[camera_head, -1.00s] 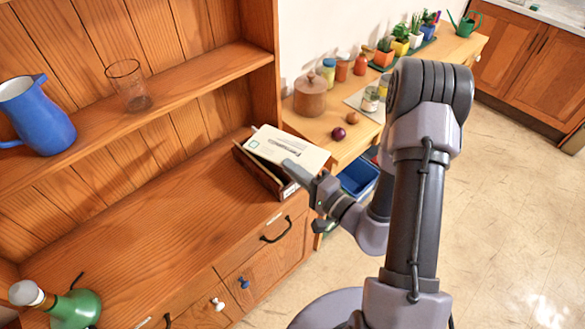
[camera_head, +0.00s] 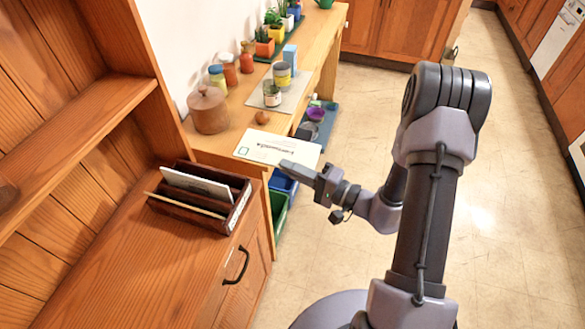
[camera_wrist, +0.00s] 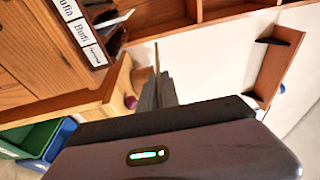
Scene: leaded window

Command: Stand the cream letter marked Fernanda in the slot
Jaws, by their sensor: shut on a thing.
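My gripper (camera_head: 288,166) is shut on the near edge of a cream letter (camera_head: 268,148). The letter has dark writing, too small to read surely, and a small green mark. It is held roughly flat, right of the dark wooden letter rack (camera_head: 244,208) and apart from it. In the wrist view the letter (camera_wrist: 157,58) shows as a thin edge beyond my gripper (camera_wrist: 158,88). The rack stands on the cabinet top. A white letter (camera_head: 197,186) stands tilted in it, and a thin cream edge shows in front. White name labels run along the rack (camera_wrist: 82,33).
The cabinet top (camera_head: 150,280) is clear in front of the rack. Beyond the letter, a side table (camera_head: 215,147) holds a brown lidded pot (camera_head: 208,108), an onion (camera_head: 262,117), jars and plants. Green and blue bins stand below it. The floor at right is clear.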

